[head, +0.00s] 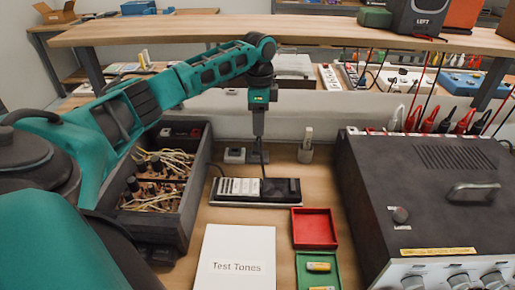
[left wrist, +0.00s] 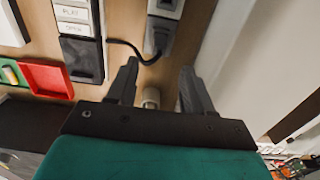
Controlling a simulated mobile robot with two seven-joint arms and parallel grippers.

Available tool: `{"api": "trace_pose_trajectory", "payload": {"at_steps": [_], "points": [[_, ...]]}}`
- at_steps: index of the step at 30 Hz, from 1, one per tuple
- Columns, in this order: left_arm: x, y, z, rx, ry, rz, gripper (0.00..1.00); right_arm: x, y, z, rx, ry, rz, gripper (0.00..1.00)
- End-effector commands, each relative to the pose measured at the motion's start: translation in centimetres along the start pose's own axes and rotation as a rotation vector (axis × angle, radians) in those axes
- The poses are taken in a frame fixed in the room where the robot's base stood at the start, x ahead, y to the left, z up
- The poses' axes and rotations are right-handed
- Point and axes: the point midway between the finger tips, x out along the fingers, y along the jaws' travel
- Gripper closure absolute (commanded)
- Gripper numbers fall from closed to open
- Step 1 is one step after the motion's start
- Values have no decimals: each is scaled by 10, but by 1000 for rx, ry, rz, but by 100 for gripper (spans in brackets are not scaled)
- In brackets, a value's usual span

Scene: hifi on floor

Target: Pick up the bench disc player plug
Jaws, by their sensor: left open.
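The plug (left wrist: 158,35) is black and sits at the end of a grey-white socket block (left wrist: 167,6) in the left wrist view. A black cord curves from it towards the disc player (left wrist: 84,58), whose white keys read PLAY and OPEN. In the head view the disc player (head: 283,190) lies on the bench, and the socket block (head: 235,155) is behind it. My left gripper (left wrist: 159,70) is open and empty, pointing down close to the plug, which lies just beyond its fingertips. In the head view the gripper (head: 260,148) partly hides the plug. My right gripper is not seen.
A crate of wires (head: 205,185) stands at left, a large dark amplifier (head: 420,195) at right. A pale cylinder (head: 305,147) stands right of the gripper. In front are a Test Tones booklet (head: 235,245), a red tray (head: 314,212) and a green tray (head: 303,270) with batteries.

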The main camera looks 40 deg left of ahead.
Motion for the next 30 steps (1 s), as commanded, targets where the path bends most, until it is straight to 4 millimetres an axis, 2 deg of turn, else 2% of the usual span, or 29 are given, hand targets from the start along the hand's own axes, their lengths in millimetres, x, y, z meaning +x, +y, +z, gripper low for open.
{"api": "trace_pose_trajectory", "payload": {"at_steps": [3, 8, 18, 27, 30], "points": [[18, 0, 0, 0, -1, 2, 49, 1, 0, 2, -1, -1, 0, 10], [29, 0, 0, 0, 0, 1, 49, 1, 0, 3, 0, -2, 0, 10], [74, 3, 4, 0, -2, 2, 49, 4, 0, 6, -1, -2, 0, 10], [78, 3, 4, 0, 0, 0, 49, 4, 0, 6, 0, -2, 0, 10], [78, 3, 4, 0, 0, 0, 58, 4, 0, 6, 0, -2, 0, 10]]}}
